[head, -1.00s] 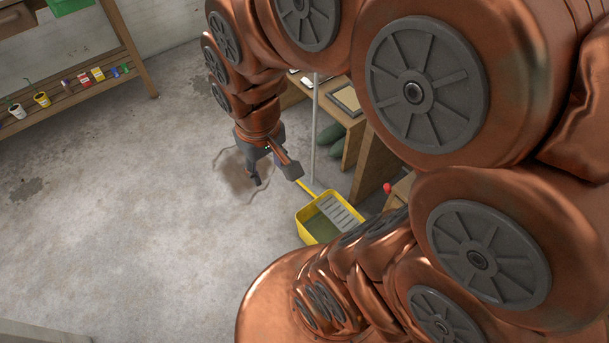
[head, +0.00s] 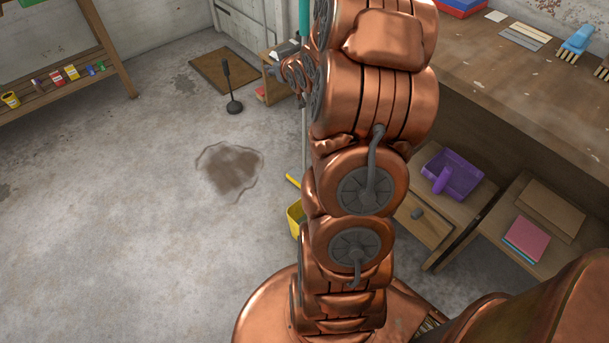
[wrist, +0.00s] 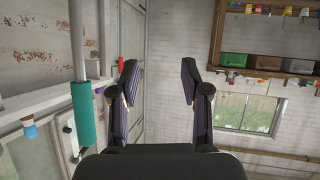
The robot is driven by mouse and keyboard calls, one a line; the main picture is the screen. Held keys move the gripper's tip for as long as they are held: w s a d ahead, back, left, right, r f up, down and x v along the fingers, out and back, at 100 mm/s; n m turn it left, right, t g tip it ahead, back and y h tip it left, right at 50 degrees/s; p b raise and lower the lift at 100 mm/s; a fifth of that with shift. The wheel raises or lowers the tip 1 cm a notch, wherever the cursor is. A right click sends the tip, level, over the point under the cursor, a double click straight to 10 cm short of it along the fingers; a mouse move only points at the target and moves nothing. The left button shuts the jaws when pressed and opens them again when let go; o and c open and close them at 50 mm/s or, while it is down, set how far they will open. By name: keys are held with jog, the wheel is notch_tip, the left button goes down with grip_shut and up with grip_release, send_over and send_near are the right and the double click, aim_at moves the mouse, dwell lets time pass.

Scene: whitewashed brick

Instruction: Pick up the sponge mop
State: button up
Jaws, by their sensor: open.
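The sponge mop stands upright behind my arm in the head view, with a teal grip (head: 304,16) at the top of a thin pale pole (head: 304,150). Its head is hidden; the pole runs down toward a yellow bucket (head: 295,218) mostly covered by my arm. In the wrist view, the mop's teal grip (wrist: 84,115) and pole are at the left, outside my left finger. My gripper (wrist: 159,80) is open, with nothing between its fingers. In the head view my gripper is mostly hidden behind the arm.
A black plunger (head: 234,102) stands on the floor near a brown mat (head: 225,72). A dark stain (head: 230,170) marks the otherwise clear floor at left. A workbench (head: 520,90) lines the right, with a purple dustpan (head: 452,174) below it. The wrist view shows a window (wrist: 245,113).

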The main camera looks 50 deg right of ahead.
jog(key=s+d+f+m+t+h+b, duration=0.25)
jog(key=d+f+t+b, duration=0.3)
jog(key=d, duration=0.65)
jog(key=b+x, duration=0.1)
jog(key=x, duration=0.6)
jog(key=shift+d+f+n+g, duration=0.25)
jog(key=shift+f+n+g, duration=0.2)
jog(key=shift+f, duration=0.15)
grip_shut()
